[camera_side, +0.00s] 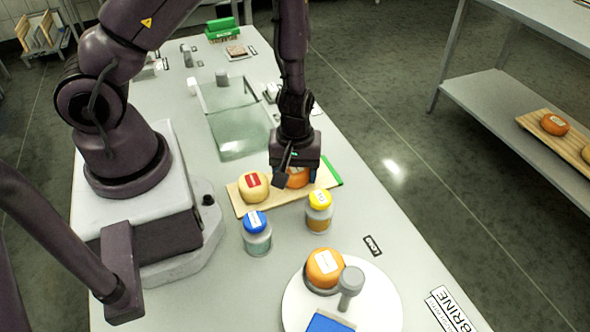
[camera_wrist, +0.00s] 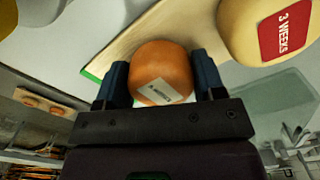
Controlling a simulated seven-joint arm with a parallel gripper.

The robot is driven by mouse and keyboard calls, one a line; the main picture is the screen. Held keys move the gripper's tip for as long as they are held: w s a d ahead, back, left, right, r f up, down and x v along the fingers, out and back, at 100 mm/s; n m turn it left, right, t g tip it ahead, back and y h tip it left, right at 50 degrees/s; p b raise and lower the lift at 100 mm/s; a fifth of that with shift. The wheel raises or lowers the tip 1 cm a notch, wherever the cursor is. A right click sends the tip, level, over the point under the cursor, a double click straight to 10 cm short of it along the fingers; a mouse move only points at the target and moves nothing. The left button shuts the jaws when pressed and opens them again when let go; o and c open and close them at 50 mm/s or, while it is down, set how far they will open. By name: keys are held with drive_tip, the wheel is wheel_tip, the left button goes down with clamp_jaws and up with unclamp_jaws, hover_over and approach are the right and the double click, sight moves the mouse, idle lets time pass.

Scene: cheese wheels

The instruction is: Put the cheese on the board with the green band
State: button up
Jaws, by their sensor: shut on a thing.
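My gripper (camera_side: 296,178) is shut on an orange cheese wheel (camera_side: 297,180) over the wooden board with the green band (camera_side: 330,173). In the wrist view the orange cheese (camera_wrist: 162,72), with a white label, sits between the two blue fingers. The board (camera_wrist: 130,40) is behind it, with its green edge (camera_wrist: 91,75) at the left. I cannot tell whether the cheese touches the board. A pale yellow cheese with a red label (camera_side: 253,187) is on the same board, left of my gripper. The wrist view reads "3 WEEKS" on this label (camera_wrist: 284,32).
A blue-lidded jar (camera_side: 256,233) and a yellow-lidded jar (camera_side: 319,212) stand just in front of the board. Another orange cheese (camera_side: 325,268) is on a round white plate (camera_side: 375,290) at the front. A glass-like basin (camera_side: 238,130) lies behind the board.

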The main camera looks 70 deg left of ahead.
drive_tip(key=shift+f, duration=0.15)
drive_tip(key=o, duration=0.7)
wheel_tip(320, 180, up, 26)
drive_tip(key=s+d+f+m+t+h, duration=0.1)
drive_tip(key=s+d+m+t+h, duration=0.15)
drive_tip(key=m, duration=0.45)
drive_tip(key=s+a+r+m+t+y, duration=0.1)
drive_tip(key=s+r+m+t+y, duration=0.1)
drive_tip(key=s+r+m, duration=0.3)
wheel_tip(320, 180, up, 4)
drive_tip(key=shift+s+a+f+m+t, duration=0.15)
drive_tip(key=shift+s+a+m+t, duration=0.2)
drive_tip(key=shift+t, duration=0.2)
drive_tip(key=shift+y, duration=0.25)
